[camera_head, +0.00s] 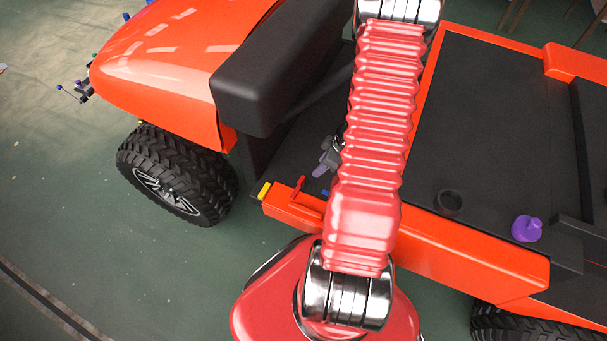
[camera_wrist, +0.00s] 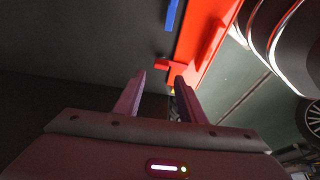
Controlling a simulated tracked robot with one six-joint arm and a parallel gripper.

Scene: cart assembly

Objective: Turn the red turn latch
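The red turn latch (camera_head: 300,186) stands up from the top edge of the cart's orange side rail, between a yellow marker and a blue marker. In the wrist view, a small red piece that looks like the latch (camera_wrist: 170,65) sticks out from the rail, just beyond my fingertips. My gripper (camera_head: 321,166) is partly hidden by my arm, over the dark cart bed behind the rail. In the wrist view, my gripper (camera_wrist: 160,78) has its two purple fingers apart with nothing between them. The fingers look apart from the latch.
The orange rail (camera_head: 470,258) runs along the bed. The yellow marker (camera_head: 264,190) is left of the latch, the blue marker (camera_head: 326,192) right. A black seat (camera_head: 280,70) rises behind. A purple knob (camera_head: 526,229) and a dark ring (camera_head: 449,202) are at the right.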

